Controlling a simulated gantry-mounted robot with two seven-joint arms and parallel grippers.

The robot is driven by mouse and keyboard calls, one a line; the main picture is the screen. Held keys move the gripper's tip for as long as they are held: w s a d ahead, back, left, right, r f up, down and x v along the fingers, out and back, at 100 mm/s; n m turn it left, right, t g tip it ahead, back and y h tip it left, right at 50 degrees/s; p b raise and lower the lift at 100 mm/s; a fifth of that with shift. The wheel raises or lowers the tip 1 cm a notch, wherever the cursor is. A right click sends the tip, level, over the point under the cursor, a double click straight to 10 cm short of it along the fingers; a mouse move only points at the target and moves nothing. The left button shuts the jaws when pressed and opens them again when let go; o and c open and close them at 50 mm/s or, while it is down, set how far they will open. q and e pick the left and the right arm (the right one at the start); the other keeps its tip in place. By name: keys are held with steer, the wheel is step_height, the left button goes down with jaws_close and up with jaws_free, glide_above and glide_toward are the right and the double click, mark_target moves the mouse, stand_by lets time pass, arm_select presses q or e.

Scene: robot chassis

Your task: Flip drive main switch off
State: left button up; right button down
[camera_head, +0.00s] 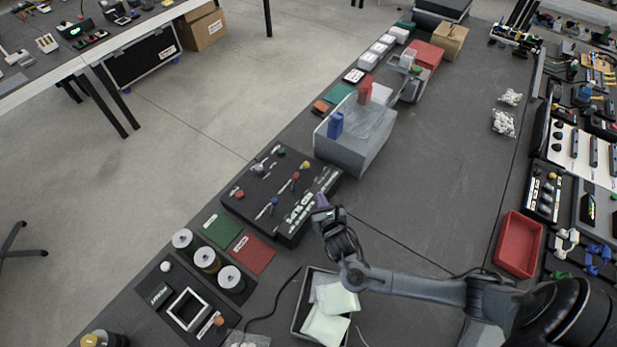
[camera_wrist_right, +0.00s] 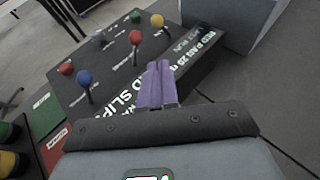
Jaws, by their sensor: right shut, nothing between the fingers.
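A black control box (camera_head: 262,211) with several colored-knob levers and white lettering stands on the table left of centre in the head view. Its levers have a blue knob (camera_head: 275,200), a red knob (camera_head: 296,175) and a yellow knob (camera_head: 306,165). The labels are too small to tell which is the drive main switch. My right gripper (camera_head: 322,202) is at the box's near right corner. In the right wrist view its purple fingers (camera_wrist_right: 158,84) are together and empty, in front of the lettered panel (camera_wrist_right: 112,98). Beyond them stand blue, red, yellow and green knobs. My left gripper is not in view.
A grey machine housing (camera_head: 352,155) with a clear cover stands behind the box. Green and red mats (camera_head: 252,254) and several round canisters lie in front.

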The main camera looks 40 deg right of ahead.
steer(key=shift+w+r, duration=0.1)
steer(key=shift+w, duration=0.05)
steer(key=b, duration=0.2)
glide_toward(308, 167)
steer(key=x, duration=0.3)
steer(key=f+x, duration=0.1)
steer(key=shift+w+a+f, duration=0.15)
steer(key=shift+w, duration=0.05)
steer(key=shift+w+d, duration=0.4)
steer(key=shift+w, duration=0.5)
steer(key=shift+d+r, duration=0.1)
steer(key=shift+r, duration=0.1)
steer(key=shift+d+p, duration=0.15)
steer(key=shift+p, duration=0.25)
